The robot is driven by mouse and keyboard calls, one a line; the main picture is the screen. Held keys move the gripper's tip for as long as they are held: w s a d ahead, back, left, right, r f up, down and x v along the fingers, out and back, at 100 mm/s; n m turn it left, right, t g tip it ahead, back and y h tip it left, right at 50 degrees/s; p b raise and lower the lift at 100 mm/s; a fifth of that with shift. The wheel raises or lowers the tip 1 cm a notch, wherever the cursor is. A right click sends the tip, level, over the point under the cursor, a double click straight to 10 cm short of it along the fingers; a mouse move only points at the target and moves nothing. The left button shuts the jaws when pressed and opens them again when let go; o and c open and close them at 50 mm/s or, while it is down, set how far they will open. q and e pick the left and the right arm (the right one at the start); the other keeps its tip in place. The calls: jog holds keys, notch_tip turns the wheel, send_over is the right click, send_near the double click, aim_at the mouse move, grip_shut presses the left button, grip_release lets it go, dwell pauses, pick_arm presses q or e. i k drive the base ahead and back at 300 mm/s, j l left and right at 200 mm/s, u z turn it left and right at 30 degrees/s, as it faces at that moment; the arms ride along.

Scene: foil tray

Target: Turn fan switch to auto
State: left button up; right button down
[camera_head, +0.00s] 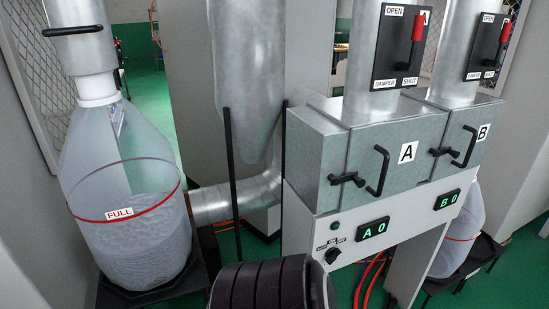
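The fan switch (333,256) is a small black rotary knob on the light grey control panel (400,222), low and right of centre. Small labels sit around its upper side, too small to read, and I cannot tell its setting for sure. A small green lamp (335,226) is above it. Neither of my grippers can be made out. A black ribbed cylindrical part at the bottom centre comes up close to the knob's lower left; I cannot tell what it belongs to.
Displays reading A 0 (373,229) and B 0 (447,199) are on the panel. Metal boxes A (315,150) and B (466,120) have black protruding handles above it. Red-handled dampers (401,45) are higher. A clear bag marked FULL (125,235) stands left. Red hoses (368,285) hang below.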

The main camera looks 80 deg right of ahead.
aim_at(332, 255)
jog(key=z, duration=0.45)
jog(key=l+z, duration=0.1)
jog(key=z, duration=0.8)
jog(key=l+z, duration=0.1)
jog(key=z, duration=1.25)
jog(key=i+z, duration=0.1)
jog(key=z, duration=0.3)
jog(key=l+z, duration=0.1)
jog(key=z, duration=0.35)
